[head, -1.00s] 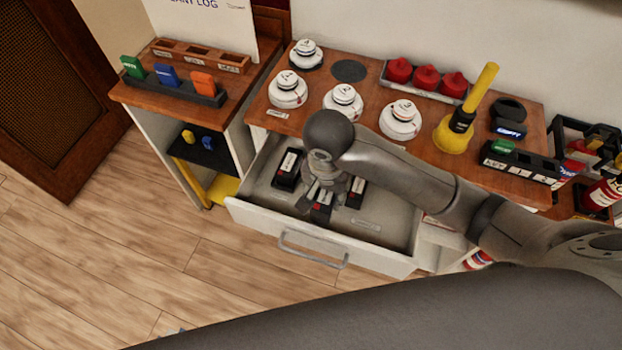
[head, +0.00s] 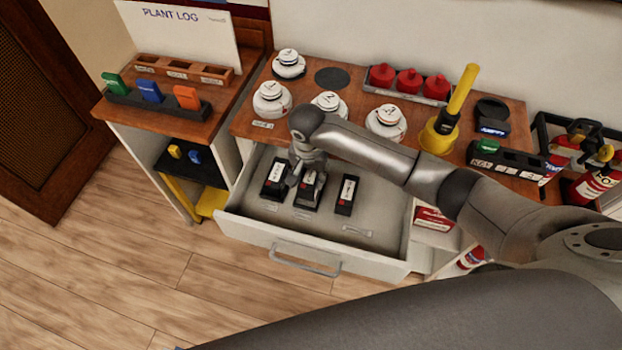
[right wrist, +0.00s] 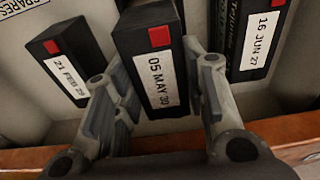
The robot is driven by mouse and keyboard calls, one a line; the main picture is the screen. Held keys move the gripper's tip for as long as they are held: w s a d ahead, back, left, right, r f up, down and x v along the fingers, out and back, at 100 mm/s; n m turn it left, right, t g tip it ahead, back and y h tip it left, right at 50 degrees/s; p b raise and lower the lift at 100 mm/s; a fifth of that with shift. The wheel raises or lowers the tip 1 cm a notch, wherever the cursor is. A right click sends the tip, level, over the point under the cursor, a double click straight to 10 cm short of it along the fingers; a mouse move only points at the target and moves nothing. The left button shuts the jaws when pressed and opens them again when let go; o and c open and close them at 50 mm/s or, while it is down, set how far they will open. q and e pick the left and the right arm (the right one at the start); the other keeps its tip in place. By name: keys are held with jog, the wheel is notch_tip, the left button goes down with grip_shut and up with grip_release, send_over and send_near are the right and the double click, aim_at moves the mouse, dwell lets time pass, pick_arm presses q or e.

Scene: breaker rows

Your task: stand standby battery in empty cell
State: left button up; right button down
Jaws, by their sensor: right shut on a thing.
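Three black batteries with white date labels and red marks are at the open drawer (head: 385,215). The left battery (right wrist: 66,62) reads "21 FEB" and the right battery (right wrist: 254,40) reads "16 JUN"; both stand apart from the fingers. I cannot tell which spot is the empty cell. My left gripper is not in view.
Above the drawer, the wooden top (head: 250,112) carries white detectors (head: 386,122), a tray of red domes (head: 409,82), a yellow-handled plunger (head: 440,132) and a black slotted rack (head: 515,160).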

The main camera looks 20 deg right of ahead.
aim_at(311, 180)
jog(key=shift+w+f, duration=0.15)
jog(key=shift+f, duration=1.4)
jog(key=c, duration=0.9)
grip_release()
jog(key=shift+f, duration=0.15)
jog(key=r, duration=0.4)
jog(key=s+r, duration=0.1)
jog(key=r, duration=0.7)
jog(key=shift+s+a+r, duration=0.1)
jog(key=shift+s+a, duration=0.1)
jog(key=shift+a, duration=0.2)
